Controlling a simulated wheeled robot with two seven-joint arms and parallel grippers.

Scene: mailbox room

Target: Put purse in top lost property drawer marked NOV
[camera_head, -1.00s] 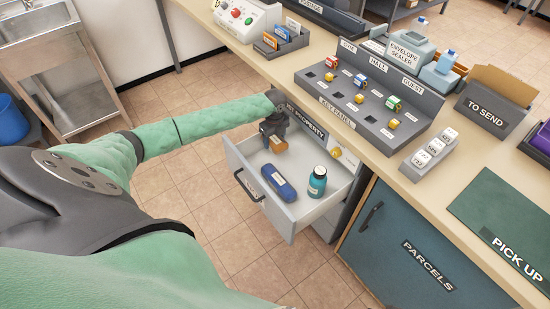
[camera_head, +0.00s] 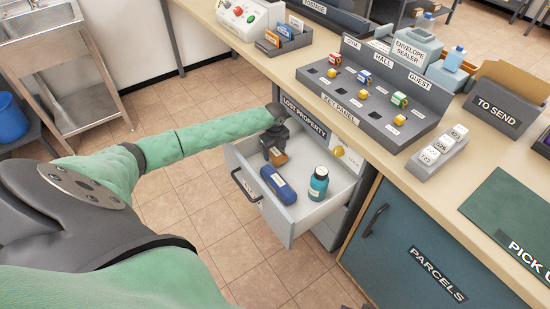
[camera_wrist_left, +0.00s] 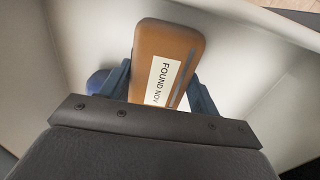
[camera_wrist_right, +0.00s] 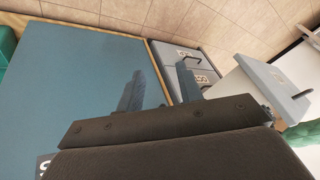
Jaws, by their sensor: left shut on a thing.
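The purse (camera_head: 278,158) is a small brown block-like case. In the left wrist view the purse (camera_wrist_left: 160,40) carries a white label reading FOUND NOV. My left gripper (camera_wrist_left: 158,78) is shut on it, a finger on each side. In the head view my left gripper (camera_head: 273,146) holds it inside the back left part of the open top drawer (camera_head: 315,208), under the LOST PROPERTY sign (camera_head: 303,116). Whether the purse touches the drawer floor I cannot tell. The drawer front's label is hard to read. My right gripper (camera_wrist_right: 158,90) is open and empty, outside the head view.
A blue case (camera_head: 279,185) and a teal bottle (camera_head: 318,184) are in the drawer. Bare drawer floor lies around the bottle. The counter with the key panel (camera_head: 375,105) overhangs behind. The PARCELS cabinet (camera_head: 420,240) stands to the right.

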